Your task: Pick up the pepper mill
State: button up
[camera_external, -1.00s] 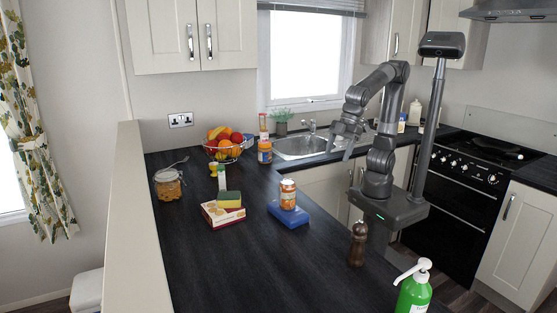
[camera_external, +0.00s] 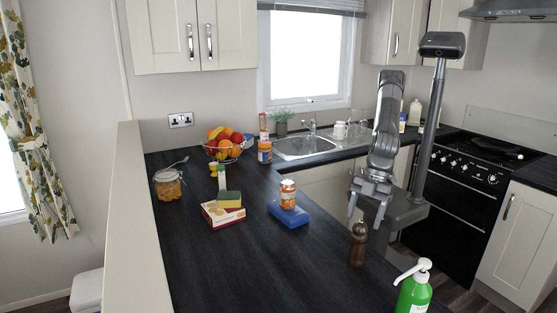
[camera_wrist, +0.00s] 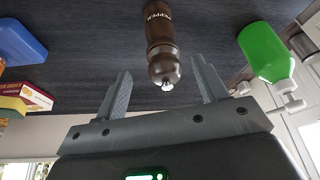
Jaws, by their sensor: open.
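The pepper mill (camera_external: 358,244) is dark brown and stands upright on the dark counter near its right edge. In the wrist view the mill (camera_wrist: 161,45) shows its lettered side and round top with a pale tip, ahead of the gap between the fingers. My gripper (camera_external: 366,216) is open and empty, above and a little beyond the mill in the outside view. In the wrist view both fingers of my gripper (camera_wrist: 163,88) are spread wide, one on each side of the mill's top, apart from it.
A green pump bottle (camera_external: 414,292) stands in front of the mill. A box with a sponge (camera_external: 223,215) lies farther left. The counter (camera_external: 235,265) left of the mill is clear.

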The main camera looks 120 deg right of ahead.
aim_at(359, 235)
jog(key=shift+x, duration=3.2)
jog(key=shift+a, duration=0.15)
jog(key=shift+c, duration=0.3)
jog(key=shift+r, duration=0.1)
grip_shut()
jog(key=shift+r, duration=0.1)
